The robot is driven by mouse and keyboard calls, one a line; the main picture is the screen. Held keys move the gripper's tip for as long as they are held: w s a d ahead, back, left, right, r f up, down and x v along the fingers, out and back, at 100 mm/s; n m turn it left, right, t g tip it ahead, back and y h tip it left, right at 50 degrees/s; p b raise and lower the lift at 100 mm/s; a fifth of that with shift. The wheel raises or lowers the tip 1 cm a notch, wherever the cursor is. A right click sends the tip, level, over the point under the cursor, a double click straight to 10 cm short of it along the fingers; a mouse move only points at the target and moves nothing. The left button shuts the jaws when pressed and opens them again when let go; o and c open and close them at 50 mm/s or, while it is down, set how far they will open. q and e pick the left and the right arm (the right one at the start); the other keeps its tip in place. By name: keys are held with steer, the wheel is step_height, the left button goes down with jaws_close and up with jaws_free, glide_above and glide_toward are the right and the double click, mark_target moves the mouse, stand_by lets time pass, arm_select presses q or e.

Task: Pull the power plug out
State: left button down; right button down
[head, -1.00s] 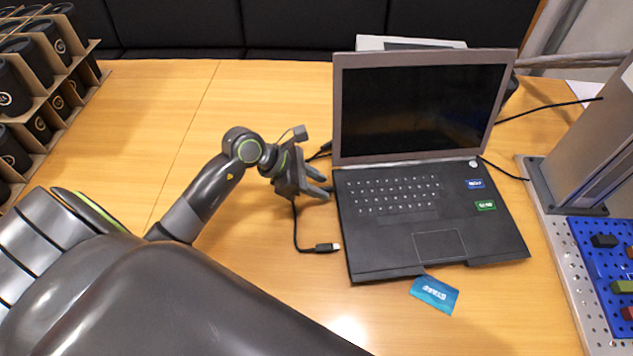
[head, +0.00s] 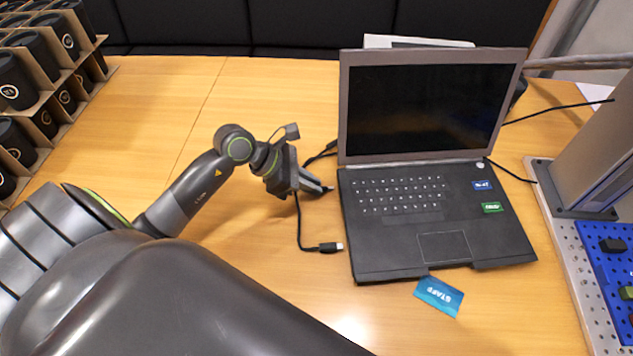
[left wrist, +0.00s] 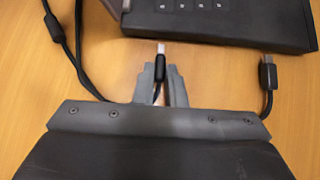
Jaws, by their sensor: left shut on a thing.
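My left gripper (head: 327,189) is beside the laptop's left edge, with its fingers shut on a small black plug. In the left wrist view, the gripper (left wrist: 161,80) has the plug (left wrist: 161,62) between its fingertips, its silver tip facing the laptop (left wrist: 205,22). A small gap of table seems to show between that tip and the laptop's edge. The open laptop (head: 440,250) has a dark screen. A second black cable end (head: 329,247) with a light tip lies loose on the table, and it also shows in the left wrist view (left wrist: 267,75). My right gripper is not in view.
A blue card (head: 438,296) lies at the laptop's front edge. A perforated metal plate with a blue tray (head: 606,262) and a grey machine stand at the right. Racks of black cups (head: 45,110) are at the far left. Black cables run behind the gripper.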

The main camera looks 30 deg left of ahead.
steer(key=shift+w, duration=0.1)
arm_select(q)
steer(key=c, duration=1.6)
jaws_free()
steer(key=shift+s+a, duration=0.1)
steer(key=shift+o, duration=0.7)
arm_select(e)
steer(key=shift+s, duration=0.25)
